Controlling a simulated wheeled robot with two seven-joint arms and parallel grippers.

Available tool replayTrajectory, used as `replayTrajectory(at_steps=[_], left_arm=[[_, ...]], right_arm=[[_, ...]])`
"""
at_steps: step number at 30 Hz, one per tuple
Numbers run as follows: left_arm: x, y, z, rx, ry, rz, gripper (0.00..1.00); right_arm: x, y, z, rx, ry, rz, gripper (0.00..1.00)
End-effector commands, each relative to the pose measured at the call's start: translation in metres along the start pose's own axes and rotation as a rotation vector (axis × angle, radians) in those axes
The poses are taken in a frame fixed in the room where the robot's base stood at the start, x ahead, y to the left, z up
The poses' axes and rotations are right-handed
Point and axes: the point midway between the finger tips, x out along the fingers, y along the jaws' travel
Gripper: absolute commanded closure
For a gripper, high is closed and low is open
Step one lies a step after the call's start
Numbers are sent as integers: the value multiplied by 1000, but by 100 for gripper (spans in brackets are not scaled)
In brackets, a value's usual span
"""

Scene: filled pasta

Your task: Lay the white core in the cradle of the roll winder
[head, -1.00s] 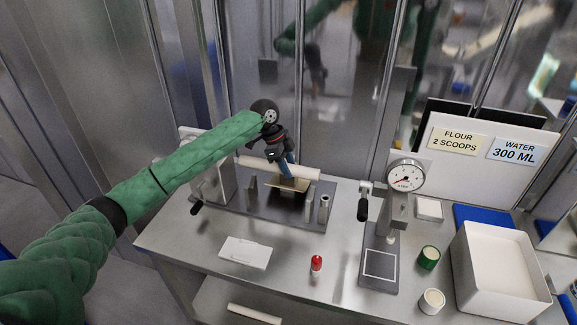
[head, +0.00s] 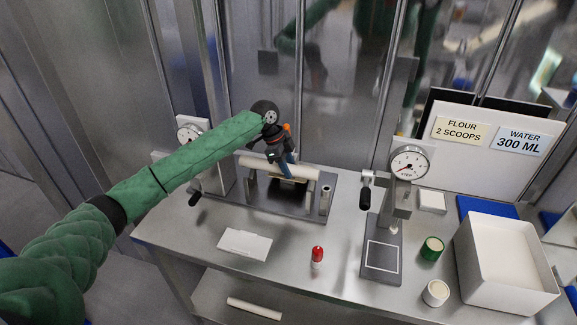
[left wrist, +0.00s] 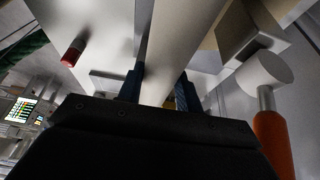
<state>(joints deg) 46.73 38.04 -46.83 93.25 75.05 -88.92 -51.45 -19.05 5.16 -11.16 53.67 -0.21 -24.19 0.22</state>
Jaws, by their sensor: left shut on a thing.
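The white core (head: 304,172) is a pale cylinder lying across the roll winder (head: 284,211) at the back left of the bench. My left gripper (head: 288,174) comes down over the core's middle and is shut on it. In the left wrist view the core (left wrist: 180,50) passes between the two blue fingers. The core is over or just behind the upright cradle posts (head: 312,196); I cannot tell whether it touches them. A tan sheet shows below the core, partly hidden by the gripper. My right gripper is not in view.
A dial scale (head: 381,258) stands right of the winder. A red-capped bottle (head: 317,254) and a white card (head: 245,244) lie in front. A white bin (head: 507,293) is at the right. Another white cylinder (head: 254,309) lies on the lower shelf.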

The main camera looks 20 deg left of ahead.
Motion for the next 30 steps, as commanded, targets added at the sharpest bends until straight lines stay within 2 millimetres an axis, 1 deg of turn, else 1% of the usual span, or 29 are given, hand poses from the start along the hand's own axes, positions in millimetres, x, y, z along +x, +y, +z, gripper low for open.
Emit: replayTrajectory(at_steps=[3, 10, 19, 30], left_arm=[[6, 0, 3, 0, 0, 0, 93], [20, 0, 8, -1, 0, 1, 93], [36, 0, 14, 1, 1, 0, 93], [39, 0, 16, 1, 1, 0, 93]], right_arm=[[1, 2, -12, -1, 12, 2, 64], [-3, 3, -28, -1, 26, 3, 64], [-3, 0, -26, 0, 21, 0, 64], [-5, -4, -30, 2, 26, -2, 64]])
